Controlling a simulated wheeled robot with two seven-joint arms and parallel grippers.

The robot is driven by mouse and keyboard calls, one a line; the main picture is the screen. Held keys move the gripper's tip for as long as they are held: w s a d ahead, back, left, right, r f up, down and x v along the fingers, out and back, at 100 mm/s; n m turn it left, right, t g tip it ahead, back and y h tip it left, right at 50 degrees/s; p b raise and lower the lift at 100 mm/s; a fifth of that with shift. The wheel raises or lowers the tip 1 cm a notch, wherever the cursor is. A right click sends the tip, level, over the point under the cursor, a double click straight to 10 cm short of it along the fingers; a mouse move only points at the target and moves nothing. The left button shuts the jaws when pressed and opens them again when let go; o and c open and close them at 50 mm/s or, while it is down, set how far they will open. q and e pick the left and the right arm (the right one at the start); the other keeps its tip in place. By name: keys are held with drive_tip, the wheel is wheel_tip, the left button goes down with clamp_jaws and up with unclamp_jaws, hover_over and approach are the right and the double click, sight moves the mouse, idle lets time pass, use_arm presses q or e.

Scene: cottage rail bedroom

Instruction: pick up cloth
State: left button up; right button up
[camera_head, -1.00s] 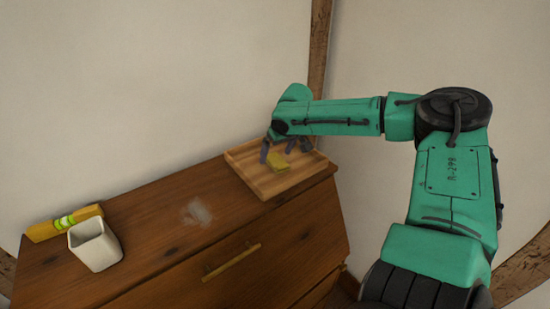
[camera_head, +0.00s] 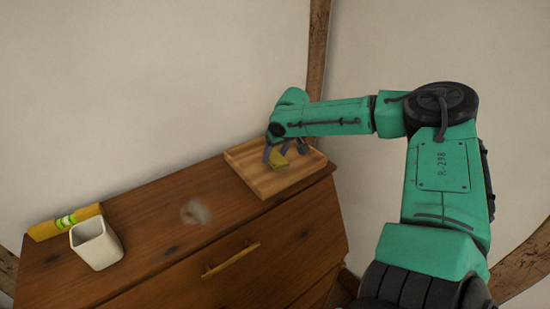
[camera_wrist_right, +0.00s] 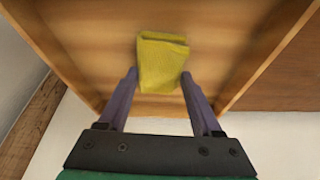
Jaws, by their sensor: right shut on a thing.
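The cloth (camera_head: 278,161) is a folded yellow piece at the wooden tray (camera_head: 268,185) on the dresser's right end. In the right wrist view the cloth (camera_wrist_right: 161,62) lies between the fingertips of my right gripper (camera_wrist_right: 160,80), over the tray floor (camera_wrist_right: 100,40). My right gripper (camera_head: 277,153) reaches into the tray from above and is shut on the cloth. Whether the cloth is clear of the tray floor is hard to tell. My left gripper is not in view.
The brown wooden dresser (camera_head: 150,235) has a greyish smudge (camera_head: 195,211) on its top, left of the tray. A white cup (camera_head: 96,245) and a yellow spirit level (camera_head: 65,222) are at the left end. Walls stand close behind and right of the tray.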

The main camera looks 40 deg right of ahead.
wheel_tip(320, 180, up, 11)
drive_tip(key=b, duration=0.2)
wheel_tip(320, 180, up, 8)
hover_over(275, 154)
drive_tip(key=shift+s+r, duration=0.1)
